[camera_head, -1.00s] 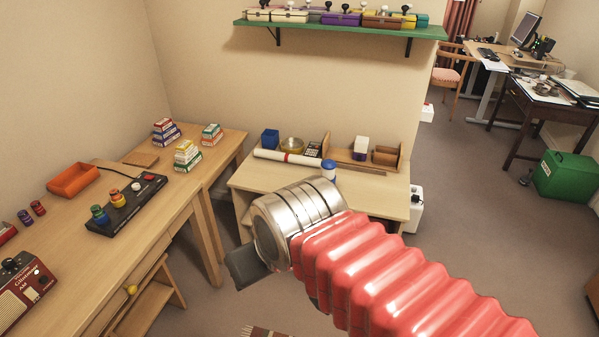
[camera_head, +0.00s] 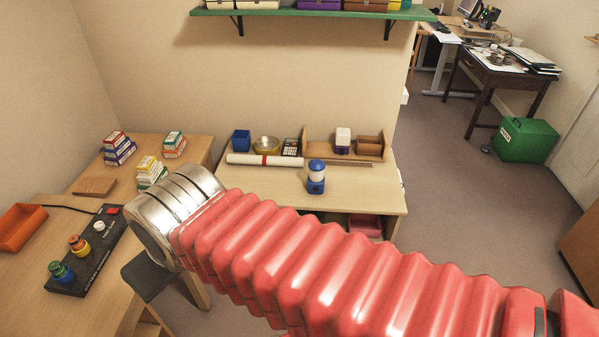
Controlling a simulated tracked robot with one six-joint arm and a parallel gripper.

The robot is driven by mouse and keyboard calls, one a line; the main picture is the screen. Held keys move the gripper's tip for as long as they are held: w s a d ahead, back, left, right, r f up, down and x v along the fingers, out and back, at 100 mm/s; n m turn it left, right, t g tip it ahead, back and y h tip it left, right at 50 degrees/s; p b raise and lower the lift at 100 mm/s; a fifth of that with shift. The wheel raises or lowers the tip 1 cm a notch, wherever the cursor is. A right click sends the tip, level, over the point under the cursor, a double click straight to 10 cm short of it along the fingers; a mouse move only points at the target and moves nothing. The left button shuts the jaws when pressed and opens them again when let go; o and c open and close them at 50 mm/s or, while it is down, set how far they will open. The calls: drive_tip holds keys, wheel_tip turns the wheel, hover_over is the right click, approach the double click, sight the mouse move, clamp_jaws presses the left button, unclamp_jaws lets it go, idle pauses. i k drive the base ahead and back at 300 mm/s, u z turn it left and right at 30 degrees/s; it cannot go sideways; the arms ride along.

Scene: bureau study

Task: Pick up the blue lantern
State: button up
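The blue lantern (camera_head: 316,177) stands upright on the light wooden desk by the back wall. It has a blue top and base with a pale middle, and it is fully in view. My red ribbed arm crosses the lower picture in front of that desk. My gripper (camera_head: 150,277) shows only as a dark grey piece below the metal wrist, left of and nearer than the lantern and apart from it. Its fingers are mostly hidden, so I cannot see whether it is open or shut.
A white roll with a red band (camera_head: 264,160) lies behind and left of the lantern. A wooden organiser (camera_head: 371,145) stands behind it. A green shelf (camera_head: 310,13) hangs above. The desk right of the lantern is clear. A black control box (camera_head: 92,252) lies on the left desk.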

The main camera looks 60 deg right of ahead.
sight(316, 177)
drive_tip(key=z, duration=0.4)
drive_tip(key=i, duration=1.15)
drive_tip(key=z, duration=0.6)
